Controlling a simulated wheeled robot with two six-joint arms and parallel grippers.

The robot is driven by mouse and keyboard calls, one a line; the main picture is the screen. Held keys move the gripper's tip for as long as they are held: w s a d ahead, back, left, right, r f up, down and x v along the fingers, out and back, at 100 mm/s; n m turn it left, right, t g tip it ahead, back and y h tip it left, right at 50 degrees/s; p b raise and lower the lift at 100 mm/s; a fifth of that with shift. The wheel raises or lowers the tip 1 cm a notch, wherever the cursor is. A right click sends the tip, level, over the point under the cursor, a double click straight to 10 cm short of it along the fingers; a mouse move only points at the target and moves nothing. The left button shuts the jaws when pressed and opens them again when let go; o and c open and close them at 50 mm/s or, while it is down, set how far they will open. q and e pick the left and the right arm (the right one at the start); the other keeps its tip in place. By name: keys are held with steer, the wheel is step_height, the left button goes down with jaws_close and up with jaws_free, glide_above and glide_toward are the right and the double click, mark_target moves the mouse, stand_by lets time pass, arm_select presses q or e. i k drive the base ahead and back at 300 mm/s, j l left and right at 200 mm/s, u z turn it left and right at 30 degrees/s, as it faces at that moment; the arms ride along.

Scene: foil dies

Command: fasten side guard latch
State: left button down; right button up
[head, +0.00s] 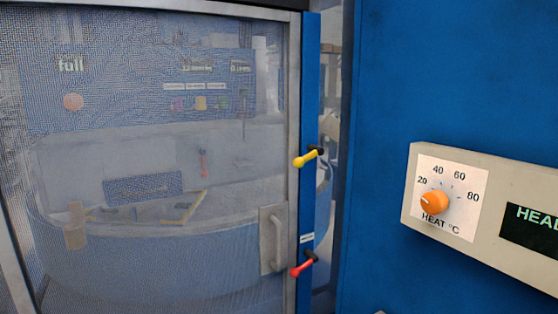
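The side guard is a mesh panel (150,130) in a grey frame on the left of the head view, with a grey pull handle (274,240) low on its right side. On the blue post (309,120) beside it are two levers. The upper one has a yellow handle (305,159) and the lower one a red handle (303,266). Both point left and slightly down from black pivots, and their tips reach the guard's frame edge. A small white label (306,238) sits just above the red lever; its text is too small to read. Neither gripper is in view.
A beige control box (490,180) with an orange heat knob (434,202) and a dark display (530,222) juts from the blue panel (450,70) at right. A narrow gap lies between post and panel. Blue machinery shows dimly through the mesh.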

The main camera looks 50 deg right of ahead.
mark_target(315, 151)
steer(key=z, duration=1.85)
